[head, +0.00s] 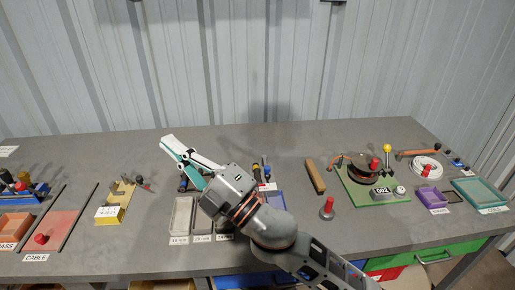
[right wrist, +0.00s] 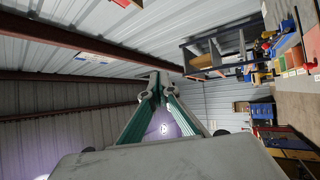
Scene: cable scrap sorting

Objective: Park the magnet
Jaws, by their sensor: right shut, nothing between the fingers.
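My right gripper (head: 180,148) reaches over the middle of the table from the lower right, its teal fingers pointing to the upper left. It is shut and empty. In the right wrist view its fingers (right wrist: 155,88) come together at the tips, with no held thing visible. A small grey-based piece with a red knob (head: 327,208) stands on bare table right of my arm; it may be the magnet, but I cannot tell for certain. Another red knob (head: 40,239) is on the cable mat at the left. My left gripper is not in view.
Grey trays (head: 181,217) lie partly under my right arm. A yellow holder (head: 110,214) stands left of them. A green board (head: 372,190) with a reel, a wooden block (head: 315,176), a purple tray (head: 432,199) and a teal tray (head: 482,191) are at the right.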

